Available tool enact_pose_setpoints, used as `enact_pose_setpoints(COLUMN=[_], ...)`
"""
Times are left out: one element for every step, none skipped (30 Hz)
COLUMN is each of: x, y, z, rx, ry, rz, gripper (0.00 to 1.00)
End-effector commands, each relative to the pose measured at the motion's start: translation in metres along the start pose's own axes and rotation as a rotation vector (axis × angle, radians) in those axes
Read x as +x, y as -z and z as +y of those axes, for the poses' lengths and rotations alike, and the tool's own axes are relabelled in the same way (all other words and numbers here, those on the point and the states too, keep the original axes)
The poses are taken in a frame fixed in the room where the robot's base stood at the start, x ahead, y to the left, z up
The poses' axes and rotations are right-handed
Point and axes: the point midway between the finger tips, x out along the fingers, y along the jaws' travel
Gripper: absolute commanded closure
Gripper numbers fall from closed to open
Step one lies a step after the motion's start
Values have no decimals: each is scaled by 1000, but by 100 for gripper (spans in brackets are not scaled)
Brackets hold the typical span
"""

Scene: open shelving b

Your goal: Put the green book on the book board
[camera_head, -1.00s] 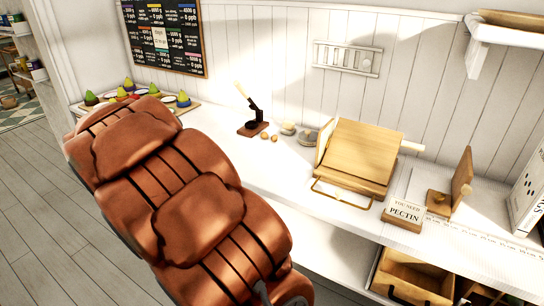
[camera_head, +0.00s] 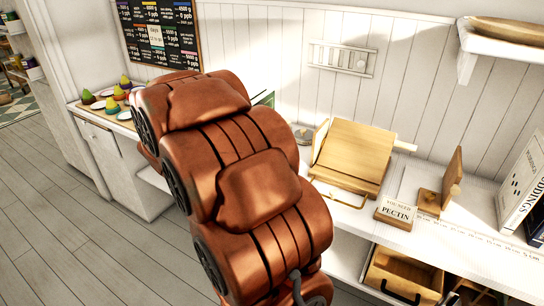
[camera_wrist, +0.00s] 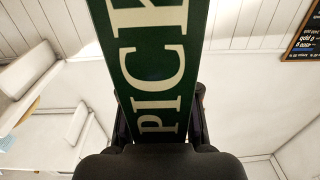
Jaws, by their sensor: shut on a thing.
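The green book (camera_wrist: 145,70), with large cream letters reading "PICK", fills the middle of the wrist view. My gripper (camera_wrist: 158,115) is shut on its lower end, with a dark finger at each side. In the head view my arm hides the gripper, and only a thin green edge of the book (camera_head: 265,98) shows behind it. The book board, a slanted wooden stand (camera_head: 355,150) with a front ledge, stands on the white counter to the right of my arm. It looks empty.
A "PECTIN" sign (camera_head: 396,211) and a small wooden upright (camera_head: 452,178) stand right of the board. White books (camera_head: 520,185) are at the far right. Pears on plates (camera_head: 110,100) are at the left. A wall shelf (camera_head: 495,45) juts out above right.

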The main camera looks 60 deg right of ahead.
Motion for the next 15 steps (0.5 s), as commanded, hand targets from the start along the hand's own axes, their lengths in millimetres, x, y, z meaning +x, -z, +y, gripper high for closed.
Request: enact_pose_setpoints(x=[1, 2, 2, 4, 6, 9, 12, 16, 22, 26, 31, 37, 42, 47, 53], y=[1, 1, 1, 0, 0, 0, -1, -1, -2, -2, -2, -2, -2, -3, -5], z=[6, 8, 10, 11, 11, 11, 10, 9, 7, 6, 4, 2, 2, 1, -2], rx=[0, 0, 0, 0, 0, 0, 0, 0, 0, -1, -1, -1, -1, -1, -1], ry=[-15, -21, -27, -31, -34, -36, -37, -37, -37, -36, -36, -36, -37, -38, -37], rz=[3, 3, 4, 4, 4, 4, 4, 3, 3, 3, 4, 5, 6, 5, 4], gripper=[100, 100, 100, 100, 100, 100, 100, 100, 100, 100, 100, 100, 100, 100, 100])
